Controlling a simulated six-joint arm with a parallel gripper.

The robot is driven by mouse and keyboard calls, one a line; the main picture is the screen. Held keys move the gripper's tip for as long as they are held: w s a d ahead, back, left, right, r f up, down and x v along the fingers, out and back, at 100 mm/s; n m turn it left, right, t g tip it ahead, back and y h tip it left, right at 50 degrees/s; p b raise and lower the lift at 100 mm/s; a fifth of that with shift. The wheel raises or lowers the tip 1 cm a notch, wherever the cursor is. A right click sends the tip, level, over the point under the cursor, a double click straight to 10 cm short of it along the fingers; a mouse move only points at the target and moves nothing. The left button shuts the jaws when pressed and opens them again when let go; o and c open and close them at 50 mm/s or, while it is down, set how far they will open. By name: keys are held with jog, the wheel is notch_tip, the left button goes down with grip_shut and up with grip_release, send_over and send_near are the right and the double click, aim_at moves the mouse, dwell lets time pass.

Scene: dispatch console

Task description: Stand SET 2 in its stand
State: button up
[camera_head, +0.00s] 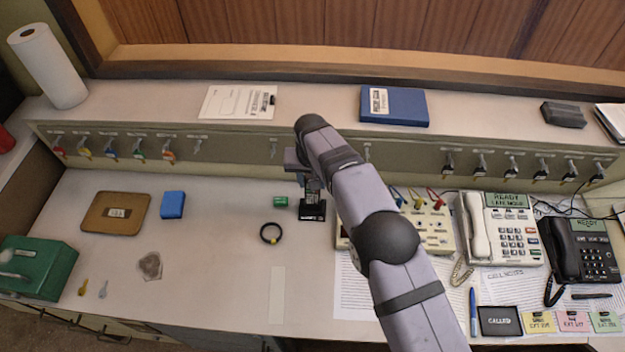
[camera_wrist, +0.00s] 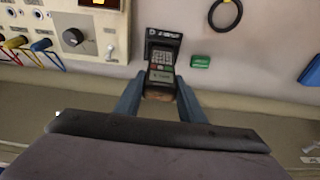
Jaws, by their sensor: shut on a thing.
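SET 2, a dark handheld unit with a keypad (camera_wrist: 161,60), is upright between the two blue-grey fingers of my gripper (camera_wrist: 158,92) in the wrist view. It shows partly below the wrist in the head view (camera_head: 310,194). My gripper (camera_head: 309,182) is shut on its upper part. The black stand (camera_head: 312,212), with a white label on its front, is on the desk directly under the unit. The stand also shows in the wrist view (camera_wrist: 164,35). The unit's lower end is at the stand; I cannot tell whether it rests fully in it.
A small green block (camera_head: 280,202) lies just left of the stand, with a black ring (camera_head: 270,233) in front of it. A beige panel with coloured plugs (camera_head: 427,232) is close on the right. Behind is the key-hook ledge (camera_head: 235,146).

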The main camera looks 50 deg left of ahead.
jog(key=shift+b+x, duration=0.85)
jog(key=shift+b, duration=0.1)
dwell(2.5)
jog(key=o, duration=1.7)
jog(key=shift+s+d, duration=0.15)
jog(key=shift+s, duration=0.05)
jog(key=shift+r, duration=0.1)
jog(key=shift+w+a+p+v, duration=0.15)
jog(key=shift+p+v, duration=0.55)
jog(key=shift+v, duration=0.4)
jog(key=shift+w+a+p+v, duration=0.2)
jog(key=shift+p+v, duration=0.55)
jog(key=shift+v, duration=0.4)
jog(key=shift+w+a+p+v, duration=0.15)
jog(key=shift+p+v, duration=0.55)
jog(key=shift+v, duration=0.4)
jog(key=shift+r, duration=0.15)
jog(key=shift+w, duration=0.1)
